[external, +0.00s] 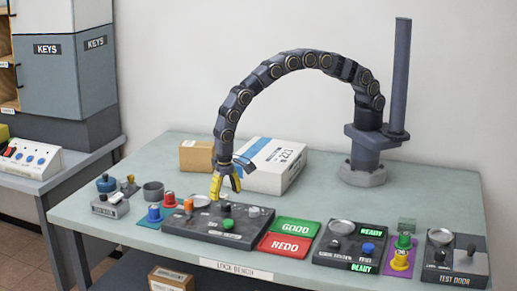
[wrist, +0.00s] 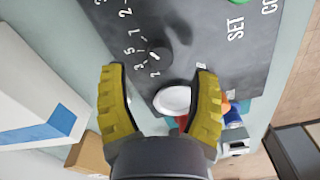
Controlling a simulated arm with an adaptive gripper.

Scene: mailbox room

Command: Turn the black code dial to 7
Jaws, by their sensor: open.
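My gripper (external: 228,184) has yellow fingers and hangs over the back of the dark control panel (external: 240,236) in the middle of the bench. In the wrist view my gripper (wrist: 160,95) is open, its fingers apart with nothing held between them. A round white disc (wrist: 172,101) on the panel shows between the fingertips. Beyond it, a black knob (wrist: 159,54) sits beside small white digits on the panel. The dial's setting is too blurred to read. In the external view a black knob (external: 227,208) stands upright on the panel, below and apart from the fingers.
Green GOOD (external: 296,228) and red REDO (external: 290,246) plates lie right of the panel. A white box (external: 270,165) and a brown box (external: 196,155) stand behind.

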